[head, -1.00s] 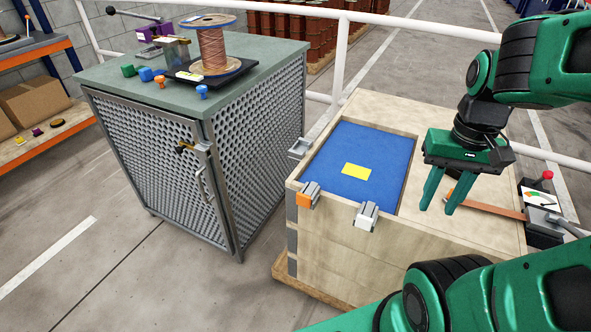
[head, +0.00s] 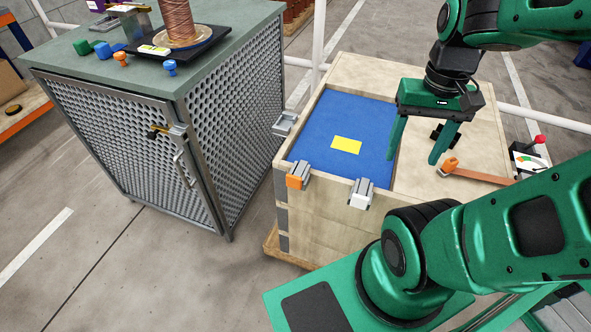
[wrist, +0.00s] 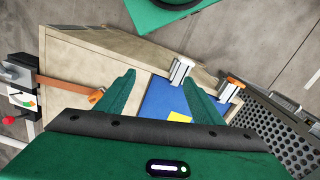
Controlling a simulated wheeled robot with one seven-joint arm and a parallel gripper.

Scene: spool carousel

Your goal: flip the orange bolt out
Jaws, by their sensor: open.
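The orange bolt (head: 297,178) is a small block with an orange front on a grey bracket, at the front left corner of the wooden crate's (head: 420,215) blue panel (head: 318,132). It also shows right of centre in the wrist view (wrist: 233,82). A similar white bolt (head: 361,194) sits on the front edge to its right, also in the wrist view (wrist: 181,69). A grey one (head: 285,124) is at the panel's left edge. My gripper (head: 412,160) is open and empty, pointing down above the panel's right edge, well right of the orange bolt.
A brown-orange bar (head: 480,174) lies across the crate's right top, leading to a box with a red knob (head: 540,142). A mesh cabinet (head: 125,140) with a spool (head: 180,25) stands to the left. Floor between cabinet and crate is narrow. A white rail (head: 319,50) runs behind.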

